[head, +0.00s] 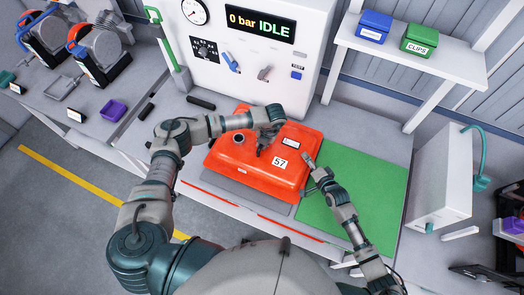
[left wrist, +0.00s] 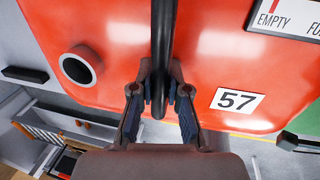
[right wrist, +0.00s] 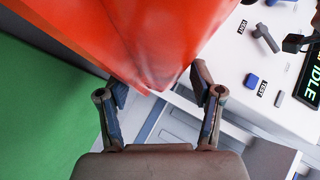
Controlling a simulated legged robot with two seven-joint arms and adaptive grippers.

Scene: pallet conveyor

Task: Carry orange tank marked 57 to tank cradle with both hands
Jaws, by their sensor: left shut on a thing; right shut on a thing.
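The orange tank (head: 228,152), marked 57, is over the bench's grey front area and reaches the left edge of the green mat (head: 350,205). In the left wrist view, my left gripper (left wrist: 160,92) is shut on the black bar handle (left wrist: 161,45) on the tank's top. In the head view, this gripper (head: 270,118) is at the tank's far side. My right gripper (head: 310,178) is shut on the tank's right edge; its fingers (right wrist: 162,88) flank the orange corner. Whether the tank touches the bench is unclear. I cannot tell which surface is the tank cradle.
A white test panel (head: 225,75) with a gauge and "0 bar IDLE" display stands behind the tank. A shelf (head: 410,55) with blue and green bins is at back right. A white box (head: 443,180) stands right of the bench. The green mat is mostly clear.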

